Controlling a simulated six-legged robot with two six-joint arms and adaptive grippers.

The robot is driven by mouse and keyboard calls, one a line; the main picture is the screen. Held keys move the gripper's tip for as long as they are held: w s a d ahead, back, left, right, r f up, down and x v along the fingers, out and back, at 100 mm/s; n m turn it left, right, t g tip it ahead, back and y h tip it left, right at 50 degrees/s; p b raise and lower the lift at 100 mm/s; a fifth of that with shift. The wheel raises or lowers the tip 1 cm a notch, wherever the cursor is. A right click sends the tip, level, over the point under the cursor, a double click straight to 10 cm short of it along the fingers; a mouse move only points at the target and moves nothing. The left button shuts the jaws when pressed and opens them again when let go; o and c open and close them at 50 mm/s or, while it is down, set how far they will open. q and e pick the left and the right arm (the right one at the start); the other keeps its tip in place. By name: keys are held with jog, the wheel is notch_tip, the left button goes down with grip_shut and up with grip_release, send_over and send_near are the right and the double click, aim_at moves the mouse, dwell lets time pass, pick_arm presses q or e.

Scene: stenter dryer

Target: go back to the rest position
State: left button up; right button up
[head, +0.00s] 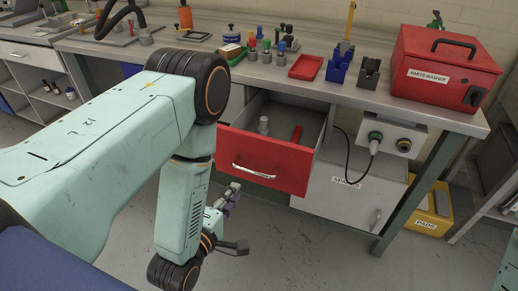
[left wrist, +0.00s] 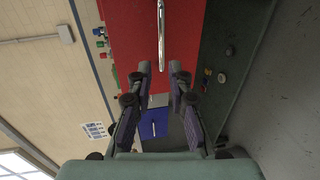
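My left gripper (head: 239,217) hangs in front of the red drawer (head: 262,160), below and a little left of its handle (head: 253,172). Its two fingers are spread apart with nothing between them. In the left wrist view the open fingers (left wrist: 161,70) point at the red drawer front (left wrist: 125,35), with the pale handle (left wrist: 161,25) beyond the fingertips and a visible gap to it. The drawer is pulled open. A grey cylindrical piece (head: 263,125) and a red piece (head: 296,134) lie inside it. My right gripper is not in view.
The bench carries a red parts washer (head: 440,68), a red tray (head: 305,67), dark blocks and small bottles. A cable hangs from a socket panel (head: 385,138) beside the drawer. A yellow crate (head: 430,213) stands on the floor at right. The floor before the bench is clear.

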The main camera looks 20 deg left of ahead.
pick_arm(q)
jog(key=s+f+m+g, duration=0.8)
jog(key=s+f+m, duration=0.2)
jog(key=f+m, duration=0.1)
jog(key=s+m+g, duration=0.6)
jog(key=s+g, duration=0.1)
jog(key=s, duration=0.7)
jog(key=shift+s+a+f+g+y, duration=0.15)
jog(key=shift+a+f+g+y, duration=0.15)
jog(key=shift+f, duration=0.15)
